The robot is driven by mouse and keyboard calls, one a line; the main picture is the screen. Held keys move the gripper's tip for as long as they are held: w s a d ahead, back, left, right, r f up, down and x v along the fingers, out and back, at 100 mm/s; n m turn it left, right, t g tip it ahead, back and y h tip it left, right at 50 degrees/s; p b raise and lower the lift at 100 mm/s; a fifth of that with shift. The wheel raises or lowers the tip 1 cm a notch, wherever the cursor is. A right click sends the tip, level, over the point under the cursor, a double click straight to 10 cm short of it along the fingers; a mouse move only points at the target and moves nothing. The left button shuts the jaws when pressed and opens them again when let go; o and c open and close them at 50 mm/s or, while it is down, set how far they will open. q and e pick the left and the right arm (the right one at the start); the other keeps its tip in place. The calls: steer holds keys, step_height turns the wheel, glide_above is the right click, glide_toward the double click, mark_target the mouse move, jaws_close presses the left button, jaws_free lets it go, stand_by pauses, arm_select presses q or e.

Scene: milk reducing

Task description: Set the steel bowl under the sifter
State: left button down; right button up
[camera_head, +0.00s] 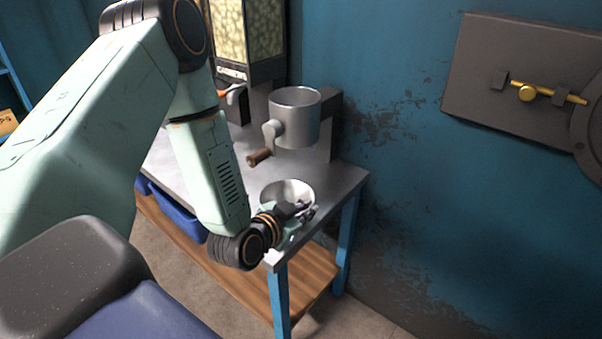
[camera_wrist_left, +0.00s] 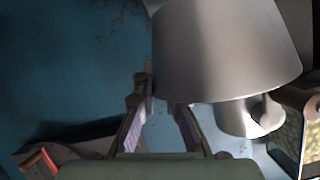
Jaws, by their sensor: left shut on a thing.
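The steel bowl (camera_head: 285,188) is upright at the near right end of the metal table, on or just above its top; I cannot tell which. The sifter (camera_head: 298,120), a grey steel cylinder with a wooden-handled crank, is mounted higher and farther back. The bowl is nearer to me than the spot below the sifter. My left gripper (camera_head: 303,211) is shut on the bowl's near rim. In the left wrist view, which is inverted, the bowl (camera_wrist_left: 228,45) looms large beside the fingers (camera_wrist_left: 165,103), with the sifter (camera_wrist_left: 240,118) beyond. My right gripper is not in view.
The metal table (camera_head: 225,165) has bare top left of the bowl. A grain hopper (camera_head: 245,35) stands behind, left of the sifter. A blue bin (camera_head: 180,217) sits on the wooden lower shelf (camera_head: 305,277). The blue wall (camera_head: 410,180) is close on the right.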

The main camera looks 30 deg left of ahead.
arm_select(q)
steer(key=a, duration=0.1)
steer(key=a+n+y, duration=0.1)
steer(key=a+n+y+p, duration=0.1)
steer(key=shift+s+a+r, duration=0.1)
steer(key=shift+a+r, duration=0.05)
steer(key=shift+r, duration=0.1)
steer(key=shift+a+r+n+y, duration=0.1)
steer(key=shift+a+n+y, duration=0.3)
steer(key=shift+a+y, duration=0.15)
steer(key=w+a+b, duration=0.1)
steer(key=w, duration=0.4)
steer(key=w+a+b, duration=0.1)
steer(key=w+a, duration=0.1)
steer(key=w, duration=0.4)
steer(key=w+a+b, duration=0.1)
steer(key=w, duration=0.5)
steer(key=shift+a, duration=0.15)
steer(key=shift+f+b, duration=0.6)
steer(key=shift+f, duration=1.1)
steer(key=shift+w+f, duration=0.15)
steer(key=shift+f, duration=0.05)
steer(key=c, duration=1.4)
jaws_free()
steer(key=shift+f, duration=0.15)
steer(key=shift+c, duration=0.2)
